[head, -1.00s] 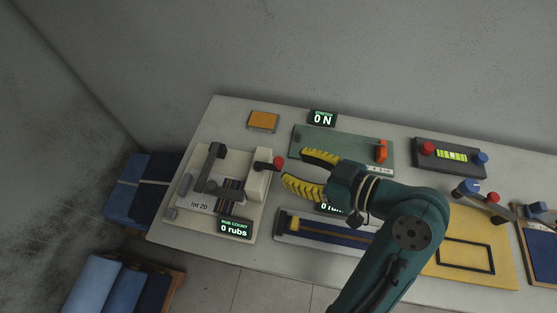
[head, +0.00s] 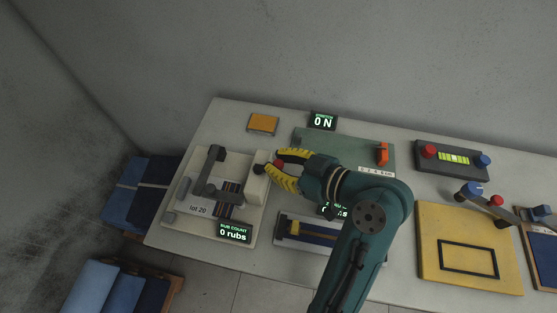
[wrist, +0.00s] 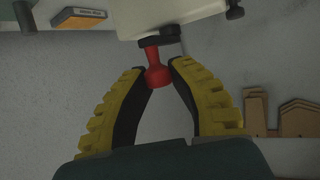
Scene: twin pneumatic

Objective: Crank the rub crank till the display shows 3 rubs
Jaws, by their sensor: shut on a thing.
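The rub crank's red knob (wrist: 157,74) shows between my yellow-padded fingers in the wrist view, on a dark crank arm (wrist: 160,41). My gripper (head: 279,168) is shut on this knob at the right side of the pale rub tester (head: 257,185). In the head view the fingers mostly cover the knob. The tester carries a dark arm (head: 211,165) over a striped sample, with a "lot 20" label. The rub count display (head: 233,232) reads 0 rubs.
An orange box (head: 263,123) and a display reading 0 N (head: 323,120) stand behind. A green plate (head: 340,147) and a blue slide device (head: 310,233) flank my arm. A yellow board (head: 470,225) lies to the right. Folded blue cloth lies left of the table.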

